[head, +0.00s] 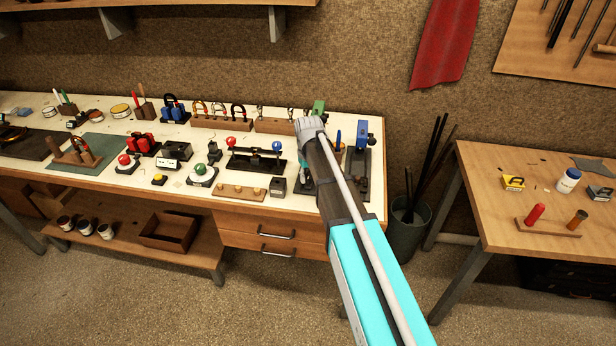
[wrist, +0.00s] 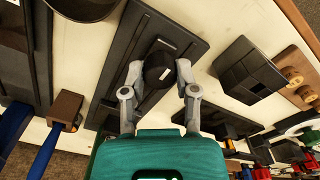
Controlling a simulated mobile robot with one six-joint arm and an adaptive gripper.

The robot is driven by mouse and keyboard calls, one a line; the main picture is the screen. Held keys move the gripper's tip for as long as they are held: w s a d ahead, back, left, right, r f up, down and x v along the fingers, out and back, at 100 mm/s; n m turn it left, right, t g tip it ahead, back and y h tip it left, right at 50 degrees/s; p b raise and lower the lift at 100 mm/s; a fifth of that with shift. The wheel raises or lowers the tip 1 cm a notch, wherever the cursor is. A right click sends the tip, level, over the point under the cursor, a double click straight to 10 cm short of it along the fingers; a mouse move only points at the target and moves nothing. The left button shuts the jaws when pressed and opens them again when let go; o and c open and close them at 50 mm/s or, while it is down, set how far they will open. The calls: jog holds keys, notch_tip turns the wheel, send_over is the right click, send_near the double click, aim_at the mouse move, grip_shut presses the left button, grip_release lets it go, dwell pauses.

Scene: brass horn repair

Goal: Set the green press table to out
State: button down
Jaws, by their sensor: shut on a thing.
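The green press shows in the head view as a green head (head: 319,107) at the back of the bench's right part; my arm hides most of the rest of it. My gripper (head: 309,125) is over it, with its fingertips hidden there. In the wrist view, a long dark base (wrist: 182,52) with a raised rail lies under my gripper (wrist: 160,72). The two fingers are shut on a round black piece with a white mark, the press table (wrist: 157,76), touching it from both sides. How far along its rail the table stands is hard to tell.
The blue press (head: 361,135) stands close on the right. A black bar with red and blue knobs (head: 256,160) and a small dark box (head: 277,186) lie to the left. In the wrist view, a brown block with a blue handle (wrist: 65,108) lies left of the base.

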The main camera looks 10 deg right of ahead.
jog(key=s+a, duration=0.3)
jog(key=s, duration=0.9)
jog(key=shift+a, duration=0.4)
jog(key=shift+c, duration=1.8)
grip_release()
jog(key=shift+w, duration=0.1)
